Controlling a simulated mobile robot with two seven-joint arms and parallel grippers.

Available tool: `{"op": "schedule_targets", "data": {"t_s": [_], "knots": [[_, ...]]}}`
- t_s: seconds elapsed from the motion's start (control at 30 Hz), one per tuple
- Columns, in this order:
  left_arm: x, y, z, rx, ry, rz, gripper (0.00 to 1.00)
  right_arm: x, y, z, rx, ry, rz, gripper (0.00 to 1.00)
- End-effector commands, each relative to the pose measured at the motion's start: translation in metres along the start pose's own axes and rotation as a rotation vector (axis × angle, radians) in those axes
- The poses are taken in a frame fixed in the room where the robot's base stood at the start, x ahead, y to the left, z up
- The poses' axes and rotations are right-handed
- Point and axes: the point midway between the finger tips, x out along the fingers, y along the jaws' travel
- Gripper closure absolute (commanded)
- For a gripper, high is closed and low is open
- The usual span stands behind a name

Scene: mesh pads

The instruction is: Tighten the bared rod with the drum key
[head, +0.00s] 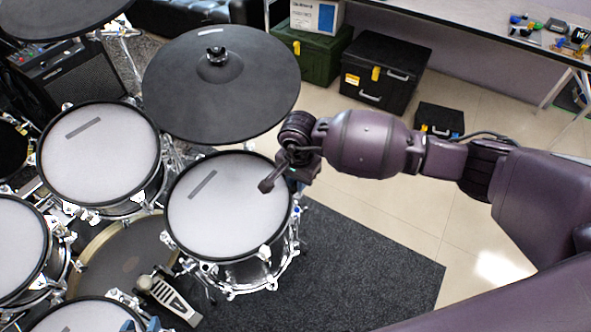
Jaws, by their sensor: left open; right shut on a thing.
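My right gripper (282,172) comes in from the right and is at the upper right edge of a white-headed drum (225,220). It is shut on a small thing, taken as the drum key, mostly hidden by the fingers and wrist. Chrome tension rods and lugs stand around this drum's black hoop. The bared rod cannot be picked out; the rim under my gripper is covered. I cannot tell whether the key touches a rod.
A large dark cymbal (255,95) hangs just behind my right gripper. More drums (110,160) and a pedal (172,300) crowd the left. Dark carpet (350,255) lies clear at the right. Black cases (385,75) and a cluttered table (475,25) stand at the back.

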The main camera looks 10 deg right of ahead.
Motion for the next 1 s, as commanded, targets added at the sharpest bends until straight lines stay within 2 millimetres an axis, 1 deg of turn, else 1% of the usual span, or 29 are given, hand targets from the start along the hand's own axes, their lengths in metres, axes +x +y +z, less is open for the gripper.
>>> {"op": "schedule_targets", "data": {"t_s": [0.5, 0.77, 1.0], "knots": [[-0.001, -0.002, -0.003, 0.01, 0.006, 0.001, 0.57, 0.001, -0.001, 0.001, 0.005, 0.002, 0.001, 1.0], [0.002, -0.002, 0.005, 0.015, -0.006, 0.004, 0.57, 0.016, 0.0, 0.001, 0.007, -0.001, 0.004, 1.0], [0.004, 0.0, 0.004, 0.015, -0.002, 0.006, 0.57, 0.03, 0.0, 0.001, 0.006, -0.001, 0.004, 1.0]]}}
